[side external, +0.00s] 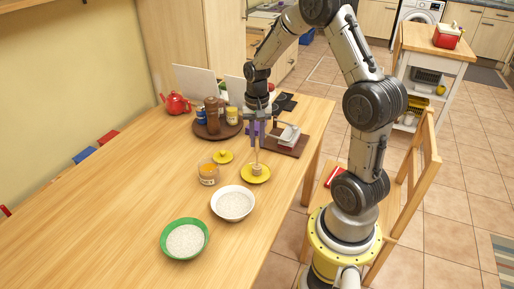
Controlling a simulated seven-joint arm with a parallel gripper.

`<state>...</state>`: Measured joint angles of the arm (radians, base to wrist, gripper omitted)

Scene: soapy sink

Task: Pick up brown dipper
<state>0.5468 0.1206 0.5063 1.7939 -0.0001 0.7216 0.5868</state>
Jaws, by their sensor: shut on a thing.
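The brown dipper (257,168) stands upright, its ridged head low over the small yellow saucer (262,179). I cannot tell whether the head touches the saucer. My gripper (256,141) points down from above and is shut on the upper part of the dipper's thin handle. The purple fingers hide the top of the handle.
An orange-filled jar (208,175) and a yellow lid (222,156) are to the left. A white bowl (233,204) and a green bowl (184,239) are in front. A round tray (218,134) with several containers and a brown board (290,148) stand behind.

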